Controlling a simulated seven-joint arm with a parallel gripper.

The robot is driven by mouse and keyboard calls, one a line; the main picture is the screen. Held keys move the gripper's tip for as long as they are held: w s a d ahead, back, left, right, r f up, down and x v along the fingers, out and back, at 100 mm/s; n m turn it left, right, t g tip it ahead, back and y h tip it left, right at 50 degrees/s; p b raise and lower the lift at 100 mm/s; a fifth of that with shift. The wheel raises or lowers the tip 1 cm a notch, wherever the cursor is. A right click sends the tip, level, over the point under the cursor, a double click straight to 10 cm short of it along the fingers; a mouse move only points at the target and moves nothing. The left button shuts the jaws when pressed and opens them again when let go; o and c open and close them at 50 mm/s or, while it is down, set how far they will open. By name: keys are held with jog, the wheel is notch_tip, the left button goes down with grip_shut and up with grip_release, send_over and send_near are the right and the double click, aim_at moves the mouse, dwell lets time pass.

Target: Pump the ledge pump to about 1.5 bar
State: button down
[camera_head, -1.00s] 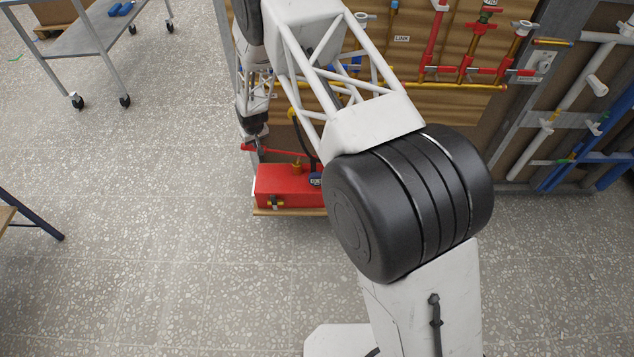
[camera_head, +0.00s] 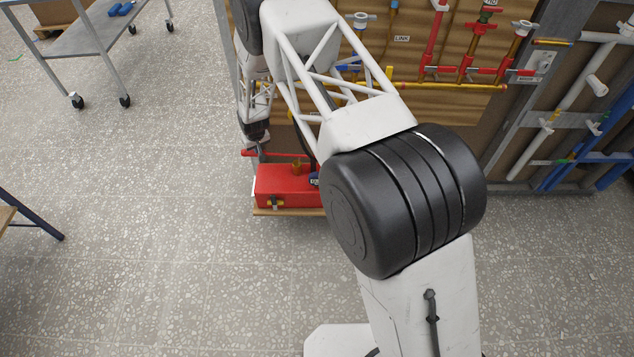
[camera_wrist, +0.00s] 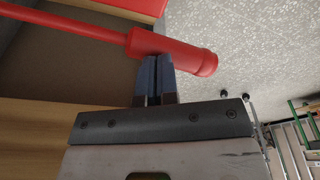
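The pump is a red box (camera_head: 288,187) on a small wooden ledge, with a brass fitting (camera_head: 297,167) on top. Its red lever (camera_head: 282,155) runs nearly level above the box. A round blue-rimmed part (camera_head: 315,180), perhaps the gauge, is mostly hidden by my arm, and I cannot read it. In the wrist view, the lever's thick red grip (camera_wrist: 175,50) crosses at the fingertips of my gripper (camera_wrist: 155,62). The two dark blue fingers are together with only a thin slit between them. They meet the grip's edge and do not straddle it. In the head view, my gripper (camera_head: 261,152) is at the lever's left end.
A wooden panel with red, yellow and blue pipes (camera_head: 465,70) stands behind the pump. A grey trolley (camera_head: 85,38) is at the upper left, and a table leg (camera_head: 35,222) at the left edge. The terrazzo floor left of the pump is clear.

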notch_tip(320, 180, up, 9)
dwell(0.6)
dwell(0.4)
jog(key=shift+r, duration=0.1)
dwell(0.9)
dwell(0.8)
jog(key=shift+f, duration=5.95)
notch_tip(320, 180, up, 12)
